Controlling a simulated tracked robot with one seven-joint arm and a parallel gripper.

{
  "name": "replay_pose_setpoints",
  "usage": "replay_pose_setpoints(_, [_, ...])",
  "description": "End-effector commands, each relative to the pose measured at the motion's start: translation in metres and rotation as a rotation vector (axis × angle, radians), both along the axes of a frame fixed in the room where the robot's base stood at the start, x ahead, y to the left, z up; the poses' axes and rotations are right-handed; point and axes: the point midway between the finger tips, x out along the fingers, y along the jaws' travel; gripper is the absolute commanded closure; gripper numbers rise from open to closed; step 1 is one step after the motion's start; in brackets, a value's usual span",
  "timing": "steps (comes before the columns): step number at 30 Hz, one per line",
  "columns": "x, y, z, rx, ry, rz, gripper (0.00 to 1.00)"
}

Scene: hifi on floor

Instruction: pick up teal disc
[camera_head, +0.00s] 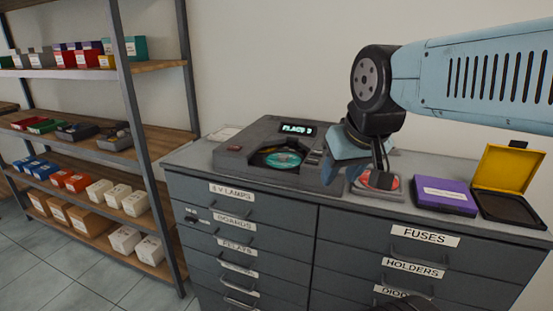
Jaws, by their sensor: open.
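The teal disc (278,159) lies in the round well of a dark grey player (232,150) on top of the drawer cabinet. The player's small display (297,129) is lit, with text that is hard to read. My gripper (372,175) points down to the right of the player, above or in front of a grey case with a red disc-like face (377,182). It is apart from the teal disc, and its fingers are small and partly blurred here. I see nothing held between them.
A purple case (445,196) and an open yellow-lidded case (508,170) lie at the right of the cabinet top (400,208). Labelled drawers (425,237) face forward. A shelf rack (130,70) with several small boxes stands at left.

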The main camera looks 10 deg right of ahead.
Motion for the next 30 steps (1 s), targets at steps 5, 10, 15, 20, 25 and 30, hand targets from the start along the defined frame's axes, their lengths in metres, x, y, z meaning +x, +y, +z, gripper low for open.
replay_pose_setpoints(5, [0.000,0.000,0.000,0.000,0.001,0.000,0.54])
replay_pose_setpoints(10, [0.010,-0.002,0.007,-0.041,0.016,0.060,0.38])
replay_pose_setpoints(15, [0.043,-0.002,0.025,-0.172,0.072,0.268,0.38])
replay_pose_setpoints(20, [0.086,0.002,0.042,-0.314,0.146,0.543,0.38])
replay_pose_setpoints(25, [0.134,0.006,0.053,-0.433,0.220,0.854,0.38])
replay_pose_setpoints(30, [0.185,0.008,0.057,-0.519,0.279,1.174,0.38])
